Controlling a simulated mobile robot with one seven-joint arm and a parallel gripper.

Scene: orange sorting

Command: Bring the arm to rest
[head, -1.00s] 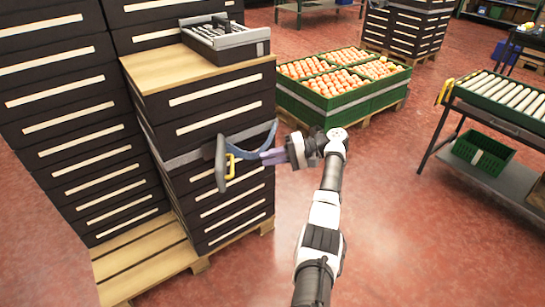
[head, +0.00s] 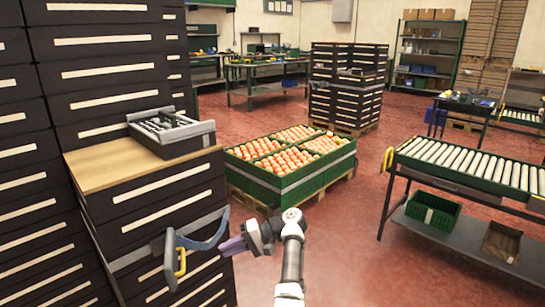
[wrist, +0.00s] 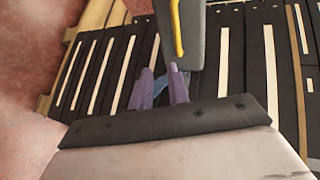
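My gripper (head: 222,248) is in the head view beside the dark stacked crates (head: 150,195), with its purple fingers pointing left. In the wrist view its two fingers (wrist: 163,90) stand apart with a gap between them, and it is open. A blue strap (head: 208,243) runs along the stack close to the fingertips. Part of it shows behind the fingers in the wrist view (wrist: 160,95). I see nothing held between the fingers. My arm reaches up from the bottom of the head view.
A grey strapping tool with a yellow handle (head: 172,262) hangs at the stack, just left of my fingers. A grey tray (head: 172,132) sits on the wooden top. Green crates of oranges (head: 300,182) stand behind. A roller conveyor (head: 475,165) is right. Red floor between is clear.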

